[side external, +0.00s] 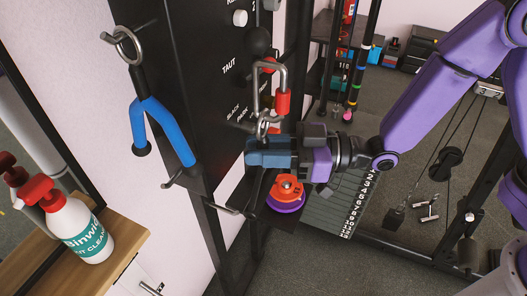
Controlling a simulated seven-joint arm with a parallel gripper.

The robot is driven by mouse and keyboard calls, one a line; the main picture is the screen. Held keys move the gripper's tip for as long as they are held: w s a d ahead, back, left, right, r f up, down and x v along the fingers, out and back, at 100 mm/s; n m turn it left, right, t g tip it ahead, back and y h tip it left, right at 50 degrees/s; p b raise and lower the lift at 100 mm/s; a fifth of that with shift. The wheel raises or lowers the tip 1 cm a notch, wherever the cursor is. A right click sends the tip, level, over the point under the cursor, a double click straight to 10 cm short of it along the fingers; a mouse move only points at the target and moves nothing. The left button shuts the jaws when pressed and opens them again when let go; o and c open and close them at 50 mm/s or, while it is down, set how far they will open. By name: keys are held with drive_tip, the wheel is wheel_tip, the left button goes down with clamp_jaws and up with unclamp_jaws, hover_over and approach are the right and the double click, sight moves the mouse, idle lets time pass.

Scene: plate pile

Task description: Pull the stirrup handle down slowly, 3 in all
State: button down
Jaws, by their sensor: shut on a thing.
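The stirrup handle (262,124) shows as a small metal loop just above my gripper; its grip is mostly hidden by the jaws. My gripper (269,153) reaches in from the right and is shut on the handle. A metal clip with a red sleeve (283,103) hangs directly above the loop, in front of the dark column. The clip and loop look upright and close together; whether the line above is taut cannot be told.
The black column (190,60) carries lettering, including "TAUT". A blue two-legged handle (160,125) hangs from a hook on the left. Orange and purple discs (287,195) lie below my gripper. A spray bottle (75,225) stands on a wooden shelf (112,245).

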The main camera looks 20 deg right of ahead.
sight(265, 111)
drive_tip(key=shift+r, duration=0.55)
drive_tip(key=shift+r, duration=1.15)
drive_tip(key=shift+r, duration=1.2)
drive_tip(key=shift+r, duration=1.15)
